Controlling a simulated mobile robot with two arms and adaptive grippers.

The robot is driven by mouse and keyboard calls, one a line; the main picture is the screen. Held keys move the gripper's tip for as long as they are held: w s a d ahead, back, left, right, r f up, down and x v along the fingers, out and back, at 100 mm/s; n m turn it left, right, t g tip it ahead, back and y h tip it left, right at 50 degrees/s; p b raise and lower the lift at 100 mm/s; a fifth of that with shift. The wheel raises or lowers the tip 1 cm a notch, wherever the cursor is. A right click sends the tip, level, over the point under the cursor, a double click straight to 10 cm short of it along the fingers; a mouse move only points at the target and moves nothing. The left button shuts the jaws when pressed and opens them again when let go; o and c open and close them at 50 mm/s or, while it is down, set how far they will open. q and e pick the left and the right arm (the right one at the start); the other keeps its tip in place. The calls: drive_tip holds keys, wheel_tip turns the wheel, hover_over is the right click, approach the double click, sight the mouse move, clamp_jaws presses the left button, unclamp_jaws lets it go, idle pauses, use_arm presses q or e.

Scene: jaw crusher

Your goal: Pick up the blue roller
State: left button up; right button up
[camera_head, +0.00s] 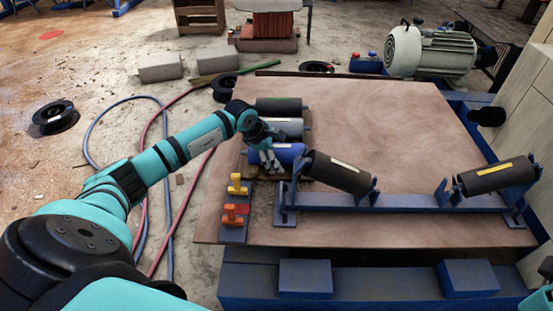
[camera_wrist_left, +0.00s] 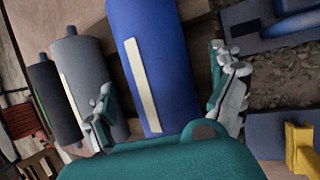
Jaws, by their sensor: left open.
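The blue roller (camera_head: 288,154) lies on the wooden board, nearest of a row of rollers. In the left wrist view the blue roller (camera_wrist_left: 155,60) has a pale label strip and fills the middle. My left gripper (camera_head: 268,160) is over the left part of the blue roller. In the left wrist view the fingers of my left gripper (camera_wrist_left: 168,95) are spread apart, one on each side of the roller; I cannot tell if they touch it. The fingers hide part of the roller in the head view. My right gripper is not in view.
A grey roller (camera_head: 288,127) and a dark roller (camera_head: 279,105) lie just behind. A blue frame (camera_head: 400,201) with two dark rollers stands to the right. Yellow (camera_head: 236,185) and orange (camera_head: 232,214) pieces sit close in front at left. The board's right rear is clear.

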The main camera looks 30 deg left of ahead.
use_arm(q)
drive_tip(key=shift+w+d+f, duration=0.1)
drive_tip(key=shift+w+f, duration=0.15)
drive_tip(key=shift+f, duration=0.3)
drive_tip(key=shift+w, duration=0.1)
